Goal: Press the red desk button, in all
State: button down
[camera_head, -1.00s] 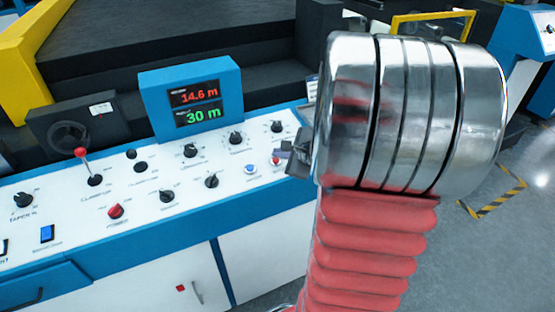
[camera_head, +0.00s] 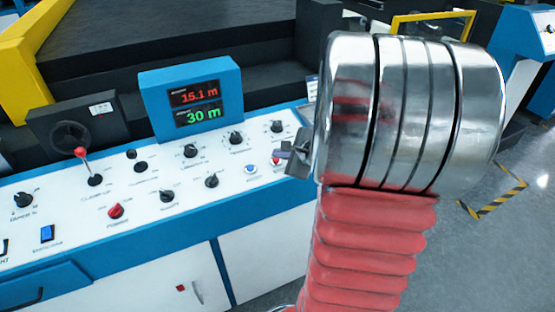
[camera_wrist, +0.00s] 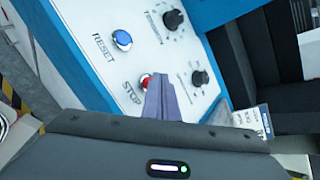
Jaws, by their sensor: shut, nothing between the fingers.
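The red desk button (camera_head: 275,161) sits on the white sloping top of the blue-edged desk, beside a blue button (camera_head: 250,169). In the wrist view the red button (camera_wrist: 146,81) is marked STOP, and the blue button (camera_wrist: 122,38) is marked RESET. My gripper (camera_head: 283,154) is shut and empty, close to the red button. In the wrist view my gripper's fingertips (camera_wrist: 161,79) overlap the red button's edge and hide part of it. I cannot tell whether they touch it.
Black knobs (camera_head: 236,138) stand around the buttons. A red switch (camera_head: 115,211) is farther left on the desk. A blue display box (camera_head: 190,97) reads 15.1 m over 30 m. A red-tipped lever (camera_head: 81,152) rises at the left.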

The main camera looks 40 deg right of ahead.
jog(key=shift+w+f, duration=0.2)
jog(key=shift+f, duration=0.45)
dwell(0.8)
dwell(0.4)
jog(key=shift+s+r, duration=0.15)
jog(key=shift+r, duration=0.6)
jog(key=shift+r, duration=0.1)
jog(key=r, duration=0.4)
jog(key=shift+s+a+r, duration=0.15)
jog(key=shift+s+r, duration=0.25)
dwell(0.7)
